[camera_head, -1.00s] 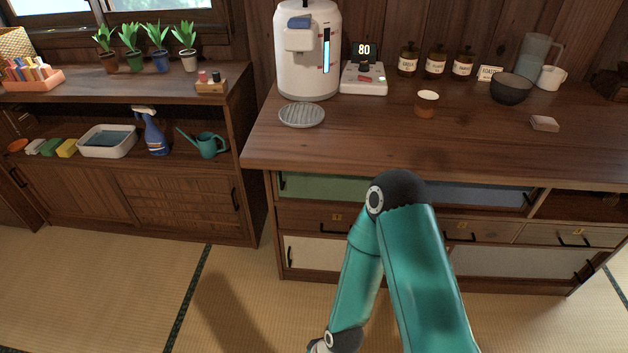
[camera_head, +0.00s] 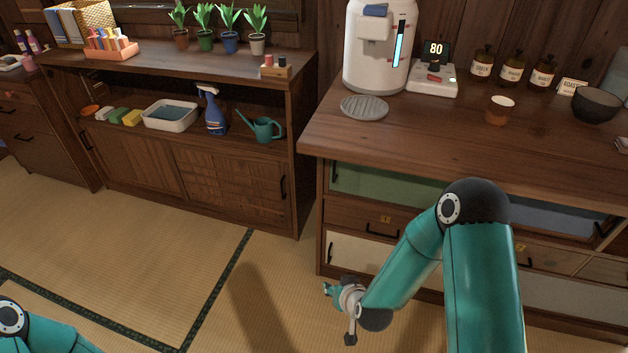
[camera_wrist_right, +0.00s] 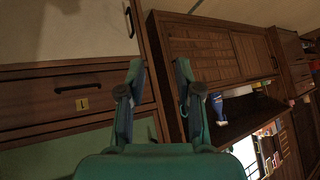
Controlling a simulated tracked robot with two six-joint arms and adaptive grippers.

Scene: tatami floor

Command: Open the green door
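The green door (camera_head: 385,187) is a flat panel under the top of the right counter, and it looks shut. A dark upright handle (camera_head: 333,172) sits at its left end; my right arm hides part of its right side. It also shows upside down at the lower left of the right wrist view (camera_wrist_right: 85,152). My right gripper (camera_head: 338,315) is low over the floor, in front of and below the door, apart from it. Its fingers are spread and empty in the right wrist view (camera_wrist_right: 159,70). Only a piece of my left arm shows; its gripper is out of frame.
A drawer (camera_head: 370,219) and a white panel (camera_head: 365,257) lie below the green door, with a blue panel (camera_head: 560,218) to its right. A low cabinet (camera_head: 230,185) stands left of the counter. The tatami floor (camera_head: 150,240) is clear.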

